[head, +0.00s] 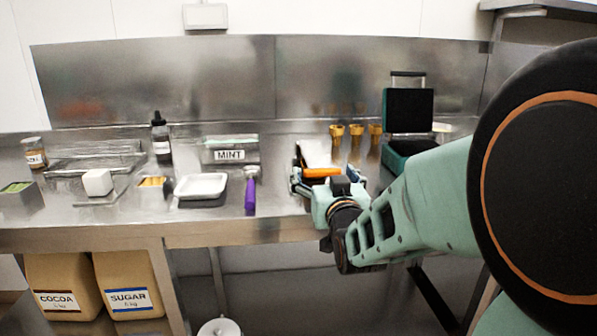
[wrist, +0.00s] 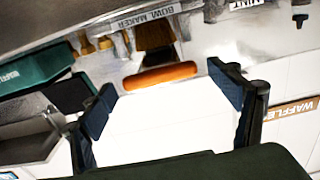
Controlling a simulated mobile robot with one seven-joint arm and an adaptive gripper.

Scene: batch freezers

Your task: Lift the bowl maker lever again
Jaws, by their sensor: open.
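The bowl maker's lever ends in an orange handle (head: 322,173), in the middle of the counter in the head view. In the wrist view the orange handle (wrist: 160,76) lies across the picture, with a brown part above it and a "BOWL MAKER" label (wrist: 155,15) at the top. My gripper (head: 325,186) is at the handle's near side in the head view. In the wrist view my gripper (wrist: 165,98) is open, with its fingers spread wide to both sides of the handle. The handle shows just beyond the fingertips, and I see no contact. My gripper and wrist partly hide the bowl maker in the head view.
A green and black machine (head: 407,110) with its lid up stands to the right. Several golden cones (head: 356,130) stand behind the bowl maker. A purple-handled scoop (head: 250,195), a white tray (head: 201,186) and a MINT tub (head: 230,150) lie to the left.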

